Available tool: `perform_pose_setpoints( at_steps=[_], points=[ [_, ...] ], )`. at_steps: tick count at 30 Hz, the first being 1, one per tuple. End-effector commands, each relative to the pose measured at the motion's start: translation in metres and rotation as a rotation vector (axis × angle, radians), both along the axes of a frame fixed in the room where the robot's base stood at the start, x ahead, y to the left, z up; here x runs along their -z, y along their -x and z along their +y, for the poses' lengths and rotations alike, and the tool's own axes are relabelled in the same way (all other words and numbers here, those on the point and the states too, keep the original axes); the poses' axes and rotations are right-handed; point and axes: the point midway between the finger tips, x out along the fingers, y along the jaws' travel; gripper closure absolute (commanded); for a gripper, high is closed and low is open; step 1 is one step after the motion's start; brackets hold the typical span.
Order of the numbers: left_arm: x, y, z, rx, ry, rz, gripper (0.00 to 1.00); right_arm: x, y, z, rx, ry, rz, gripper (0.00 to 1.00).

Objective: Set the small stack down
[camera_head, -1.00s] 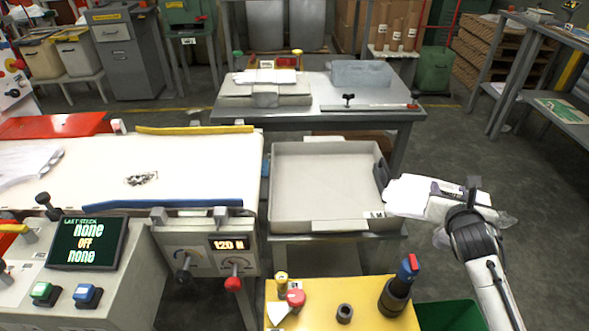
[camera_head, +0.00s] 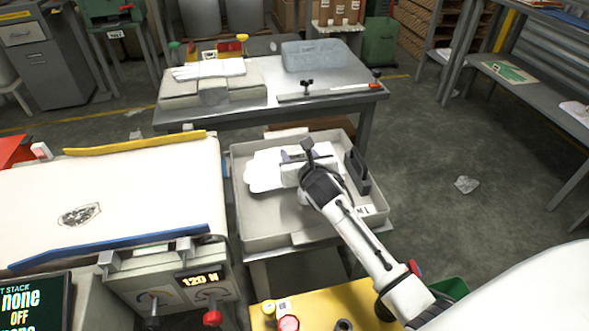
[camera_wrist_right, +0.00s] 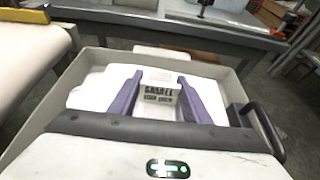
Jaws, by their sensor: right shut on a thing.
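A small white stack (camera_head: 264,174) with flat, glove-like outlines is over the grey tray (camera_head: 240,222). My right gripper (camera_head: 292,156) is shut on the stack. In the right wrist view the gripper's purple fingers (camera_wrist_right: 155,97) lie either side of a banded label (camera_wrist_right: 158,92) with dark print, and the white stack (camera_wrist_right: 88,92) spreads out around them inside the tray walls. I cannot tell whether the stack touches the tray floor. My left gripper is not in view.
The tray has a dark handle (camera_head: 358,172) on its right side. A white conveyor-like bed (camera_head: 130,190) with yellow and blue rails stands left. A grey bench (camera_head: 330,100) behind holds another white stack (camera_head: 208,69). A yellow table (camera_head: 362,305) is in front.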

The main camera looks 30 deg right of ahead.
Motion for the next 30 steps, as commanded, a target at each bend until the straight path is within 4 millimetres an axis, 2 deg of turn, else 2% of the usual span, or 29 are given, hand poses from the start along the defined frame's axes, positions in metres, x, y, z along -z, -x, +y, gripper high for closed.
perform_pose_setpoints(
  at_steps=[8, 20, 21, 24, 30],
  points=[
    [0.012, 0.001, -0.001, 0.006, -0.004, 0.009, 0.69, 0.036, 0.000, 0.001, -0.001, -0.004, 0.000, 0.80],
    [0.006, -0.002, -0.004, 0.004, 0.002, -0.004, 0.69, 0.041, 0.000, 0.001, -0.002, 0.000, -0.001, 0.80],
    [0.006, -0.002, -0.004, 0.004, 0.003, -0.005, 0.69, 0.042, 0.000, 0.001, -0.001, 0.001, 0.000, 0.55],
    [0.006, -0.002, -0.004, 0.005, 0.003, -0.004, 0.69, 0.041, 0.000, 0.001, -0.001, 0.000, 0.000, 0.38],
    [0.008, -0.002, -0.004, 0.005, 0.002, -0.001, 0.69, 0.041, 0.000, 0.001, -0.001, 0.000, 0.000, 0.38]
  ],
)
